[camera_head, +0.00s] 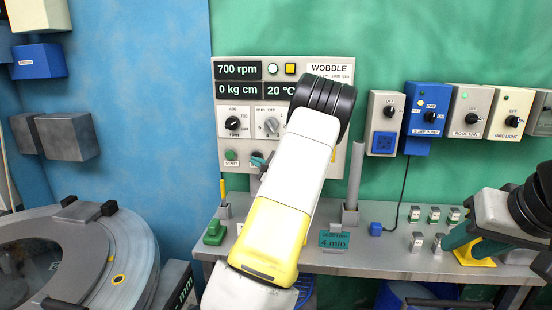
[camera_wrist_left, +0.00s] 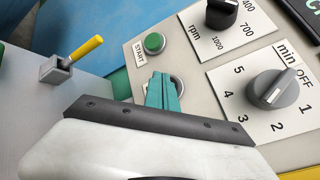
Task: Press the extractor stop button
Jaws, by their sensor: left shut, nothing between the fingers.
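The control panel (camera_head: 240,130) on the green wall has rpm and minute dials. A green button labelled START (camera_head: 231,155) sits at its lower left; it also shows in the left wrist view (camera_wrist_left: 154,43). Right of it is a dark round button (camera_head: 256,155) in a light ring, mostly covered by my fingers; its label is hidden. My left gripper (camera_head: 262,162) is shut and empty, its teal fingertips in front of this button; they also show in the left wrist view (camera_wrist_left: 162,85). Contact cannot be told. My right gripper (camera_head: 458,238) is above the bench at right.
A grey bench (camera_head: 380,255) holds a green block (camera_head: 215,232), a grey post (camera_head: 354,175), a "4 min" sign (camera_head: 334,240) and several small switches. Switch boxes (camera_head: 428,112) hang at right. A round drum machine (camera_head: 130,255) stands at left.

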